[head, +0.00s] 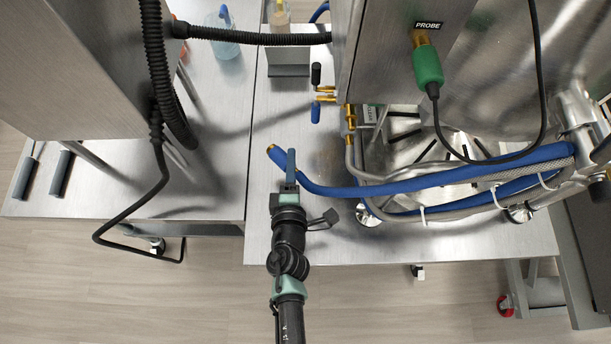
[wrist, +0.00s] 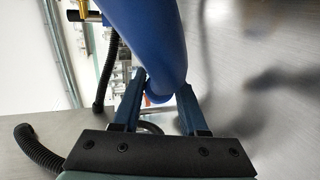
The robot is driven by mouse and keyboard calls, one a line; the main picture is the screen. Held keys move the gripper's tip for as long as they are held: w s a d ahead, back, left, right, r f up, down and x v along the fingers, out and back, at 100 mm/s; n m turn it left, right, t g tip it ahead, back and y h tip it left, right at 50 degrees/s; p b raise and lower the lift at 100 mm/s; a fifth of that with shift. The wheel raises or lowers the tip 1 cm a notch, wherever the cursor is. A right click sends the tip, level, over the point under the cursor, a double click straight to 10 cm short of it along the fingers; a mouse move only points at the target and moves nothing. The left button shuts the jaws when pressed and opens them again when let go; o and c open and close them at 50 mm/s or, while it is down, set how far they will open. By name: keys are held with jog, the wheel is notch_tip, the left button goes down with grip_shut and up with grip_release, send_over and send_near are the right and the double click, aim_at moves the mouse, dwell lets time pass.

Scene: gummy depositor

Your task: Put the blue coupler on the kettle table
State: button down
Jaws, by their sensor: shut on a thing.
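The blue coupler (head: 276,156) is the end of a thick blue hose and has a brass tip. The hose (head: 430,180) runs right across the front of the kettle. My gripper (head: 290,160) is shut on the blue piece just behind the tip. In the wrist view the thick blue piece (wrist: 152,40) passes between the two fingers (wrist: 160,88). The steel kettle table (head: 450,243) lies below; the coupler is over its left part. How high it is above the top I cannot tell. The fingers hide part of the blue piece.
The kettle (head: 500,60) stands on the table with a green probe plug (head: 428,66). Brass valves with blue and black handles (head: 316,112) stick out at its left. A second steel table (head: 200,185) with a black cable (head: 130,242) adjoins at left. The table's front left is clear.

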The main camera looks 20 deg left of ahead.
jog(key=shift+w+d+r, duration=0.15)
jog(key=shift+w, duration=0.1)
notch_tip(320, 180, down, 8)
jog(key=b, duration=0.7)
jog(key=shift+r, duration=0.1)
jog(key=shift+c, duration=2.3)
grip_release()
jog(key=shift+o, duration=0.5)
jog(key=shift+s, duration=0.1)
jog(key=shift+s, duration=0.1)
